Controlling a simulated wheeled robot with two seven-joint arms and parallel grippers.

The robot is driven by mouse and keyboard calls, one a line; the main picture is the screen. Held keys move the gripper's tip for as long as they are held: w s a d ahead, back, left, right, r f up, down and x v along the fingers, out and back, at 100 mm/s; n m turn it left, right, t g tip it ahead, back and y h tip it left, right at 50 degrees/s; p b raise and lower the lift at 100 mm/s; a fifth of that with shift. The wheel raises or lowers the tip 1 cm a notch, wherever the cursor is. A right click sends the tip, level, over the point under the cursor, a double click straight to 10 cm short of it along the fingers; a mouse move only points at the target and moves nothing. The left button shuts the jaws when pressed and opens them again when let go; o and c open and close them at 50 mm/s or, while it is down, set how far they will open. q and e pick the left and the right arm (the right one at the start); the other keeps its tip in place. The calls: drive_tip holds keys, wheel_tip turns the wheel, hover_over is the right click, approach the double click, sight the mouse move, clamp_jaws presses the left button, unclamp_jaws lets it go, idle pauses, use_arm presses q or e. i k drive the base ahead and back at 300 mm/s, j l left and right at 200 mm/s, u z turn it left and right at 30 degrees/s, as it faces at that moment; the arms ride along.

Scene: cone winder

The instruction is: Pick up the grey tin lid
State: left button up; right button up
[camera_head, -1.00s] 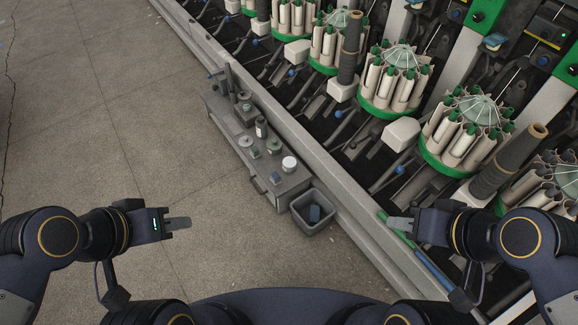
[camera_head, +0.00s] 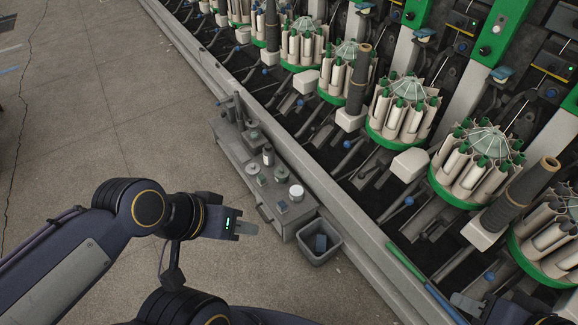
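Several small items stand on a low grey bench (camera_head: 226,146) beside the machine. Among them are small round grey-green pieces (camera_head: 253,169) and (camera_head: 280,174). They are too small for me to tell which, if any, is the grey tin lid. A round pot with a pale top (camera_head: 296,191) stands near the bench's front end. My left gripper (camera_head: 246,228) is in front of and to the left of that end, touching nothing visible. Its fingers overlap, so its opening is unclear. My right gripper (camera_head: 466,302) is at the lower right, partly cut off and dark.
A grey bin (camera_head: 318,252) with a blue thing inside stands at the bench's front end. The cone winder, with its green-based carousels (camera_head: 397,112), fills the right side behind a long grey rail (camera_head: 342,213). The floor on the left (camera_head: 110,130) is clear.

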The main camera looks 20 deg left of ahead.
sight(253, 169)
drive_tip(key=i+j+z, duration=0.1)
drive_tip(key=j+z, duration=0.25)
drive_tip(key=i+j+z, duration=0.1)
drive_tip(key=j+z, duration=0.5)
drive_tip(key=z, duration=0.15)
drive_tip(key=j+z, duration=0.1)
drive_tip(key=j, duration=0.5)
drive_tip(key=j+z, duration=0.15)
drive_tip(key=j, duration=0.45)
drive_tip(key=j+z, duration=0.1)
drive_tip(key=j, duration=0.5)
drive_tip(key=k+j+z, duration=0.15)
drive_tip(key=j, duration=0.45)
drive_tip(key=k+j+z, duration=0.1)
drive_tip(key=j, duration=0.5)
drive_tip(key=k+j, duration=0.1)
drive_tip(key=j, duration=0.85)
drive_tip(key=k, duration=0.05)
